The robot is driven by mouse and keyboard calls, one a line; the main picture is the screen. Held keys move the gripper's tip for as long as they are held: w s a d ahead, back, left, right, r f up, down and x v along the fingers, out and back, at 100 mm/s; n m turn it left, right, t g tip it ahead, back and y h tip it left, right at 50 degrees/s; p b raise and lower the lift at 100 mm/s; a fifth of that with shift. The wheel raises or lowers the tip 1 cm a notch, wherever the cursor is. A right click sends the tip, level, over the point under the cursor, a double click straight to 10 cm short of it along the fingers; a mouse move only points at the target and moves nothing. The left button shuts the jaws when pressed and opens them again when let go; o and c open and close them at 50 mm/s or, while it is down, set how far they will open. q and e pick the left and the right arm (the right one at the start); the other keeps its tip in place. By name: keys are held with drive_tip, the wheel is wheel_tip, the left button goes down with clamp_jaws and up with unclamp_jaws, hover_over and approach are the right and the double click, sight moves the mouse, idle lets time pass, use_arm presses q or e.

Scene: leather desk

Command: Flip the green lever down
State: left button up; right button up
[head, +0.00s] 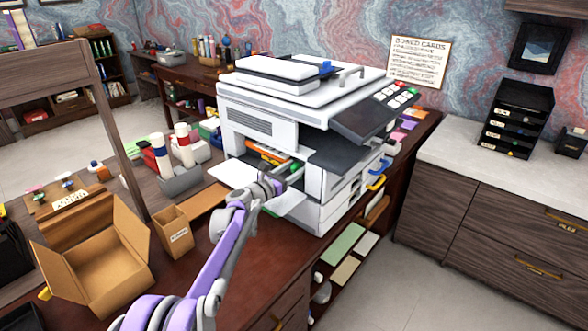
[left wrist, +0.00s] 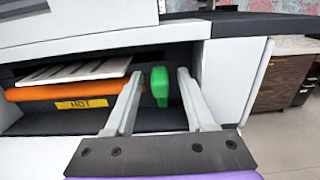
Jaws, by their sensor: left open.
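The green lever (left wrist: 160,86) stands upright inside the printer's open bay in the left wrist view. My left gripper (left wrist: 160,82) is open, with one finger on each side of the lever; I cannot tell whether either finger touches it. In the head view my left gripper (head: 283,178) reaches into the open side of the white printer (head: 262,127). A small piece of the lever's green (head: 295,167) shows there beside the fingers. My right gripper is not in view.
An orange bar (left wrist: 68,91) with a yellow HOT label (left wrist: 82,104) lies left of the fingers. The bay's white wall is close on the right. A cardboard box (head: 100,262) stands at left.

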use_arm(q)
clamp_jaws()
idle(1.4)
